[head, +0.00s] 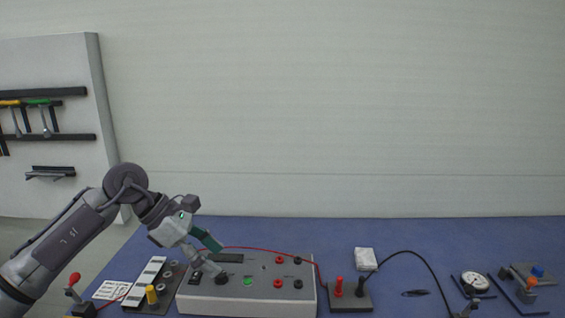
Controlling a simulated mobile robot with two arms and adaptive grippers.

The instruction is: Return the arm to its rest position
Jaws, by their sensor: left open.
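My left arm comes in from the left side of the head view. Its gripper (215,255) points down and to the right, over the left part of a grey control box (250,298). The gripper's fingers are spread and I see nothing held between them. The lower fingertip is close to a black knob (222,279) on the box; I cannot tell whether they touch. My right gripper is not in view.
The blue table (420,234) also holds a dark terminal block (350,300), a white block (365,259), a round gauge (475,282) and a red-handled lever (74,281). Red and black cables cross it. A tool board (75,70) stands at left. The table's back strip is clear.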

